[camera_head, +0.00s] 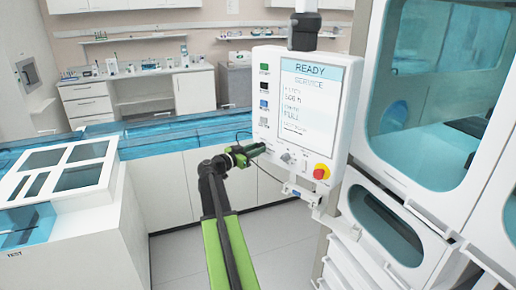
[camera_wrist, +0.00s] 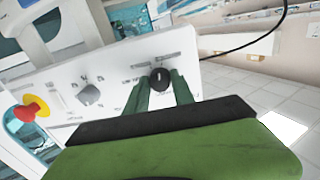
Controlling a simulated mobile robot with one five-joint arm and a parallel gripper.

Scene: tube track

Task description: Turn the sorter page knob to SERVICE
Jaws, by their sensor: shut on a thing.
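The sorter's control panel (camera_head: 276,130) is white, with a screen (camera_head: 307,100) that reads READY with SERVICE below it. In the wrist view, a small round black knob (camera_wrist: 160,77) with a light pointer mark sits on the panel (camera_wrist: 118,72). My gripper (camera_wrist: 163,88) is shut on this black knob, one green finger on each side. In the head view, my gripper (camera_head: 257,150) reaches the panel's lower left corner and hides the black knob. A grey knob (camera_wrist: 89,94) stands apart from my fingers; it also shows in the head view (camera_head: 286,158). Knob labels are too small to read.
A red and yellow stop button (camera_head: 320,172) is at the panel's lower right, beyond the grey knob. Several coloured buttons (camera_head: 264,86) line the panel's left edge. A blue-topped track (camera_head: 160,138) runs behind my arm. A white cabinet (camera_head: 425,110) stands right.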

